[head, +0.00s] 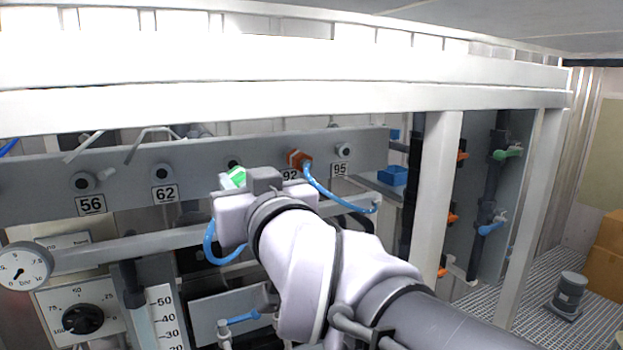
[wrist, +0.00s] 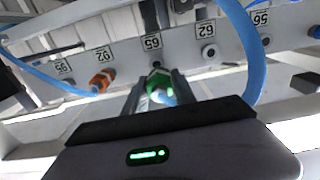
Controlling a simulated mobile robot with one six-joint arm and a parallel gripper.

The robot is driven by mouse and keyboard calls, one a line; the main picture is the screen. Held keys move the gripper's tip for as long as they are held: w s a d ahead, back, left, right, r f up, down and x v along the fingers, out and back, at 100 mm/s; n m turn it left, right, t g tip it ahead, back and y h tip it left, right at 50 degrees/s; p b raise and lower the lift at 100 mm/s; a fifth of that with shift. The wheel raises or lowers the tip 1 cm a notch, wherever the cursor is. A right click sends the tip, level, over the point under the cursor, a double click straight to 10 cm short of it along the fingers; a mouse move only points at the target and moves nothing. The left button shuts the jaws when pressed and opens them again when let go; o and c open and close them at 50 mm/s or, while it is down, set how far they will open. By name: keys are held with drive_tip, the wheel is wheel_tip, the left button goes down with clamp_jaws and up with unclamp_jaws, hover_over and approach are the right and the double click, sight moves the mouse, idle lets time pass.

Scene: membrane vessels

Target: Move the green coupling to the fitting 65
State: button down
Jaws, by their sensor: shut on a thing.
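The green coupling (head: 233,178) shows just past my gripper in the head view. In the wrist view the green coupling (wrist: 158,82) sits between the two fingers of my gripper (wrist: 157,79), which is shut on it. Its light blue hose end points back toward the wrist. The fitting 65 is the dark fitting (wrist: 155,66) under the label 65 (wrist: 152,42), directly in line with the coupling. The coupling's front is at or very close to this fitting; I cannot tell if it is seated. In the head view my gripper hides the label 65.
An orange coupling (head: 299,160) with a blue hose (head: 335,201) is on the fitting 92. Fittings 56 (head: 83,182), 62 (head: 163,176) and 95 (head: 344,150) look free. A blue hose (wrist: 247,50) arcs close on the right in the wrist view. A white rail (head: 150,246) runs below the panel.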

sight(233, 165)
drive_tip(key=shift+w+d, duration=0.1)
drive_tip(key=shift+w, duration=0.5)
drive_tip(key=x, duration=0.3)
drive_tip(key=shift+w+a+p, duration=0.15)
drive_tip(key=shift+a+p, duration=0.1)
drive_tip(key=shift+p, duration=0.1)
drive_tip(key=shift+w+a, duration=0.1)
drive_tip(key=shift+w, duration=0.4)
drive_tip(key=shift+w+a, duration=0.15)
drive_tip(key=shift+a, duration=0.05)
drive_tip(key=shift+b, duration=0.7)
idle(0.8)
drive_tip(key=shift+w+a, duration=0.25)
drive_tip(key=shift+w, duration=0.25)
idle(0.4)
drive_tip(key=c, duration=0.9)
unclamp_jaws()
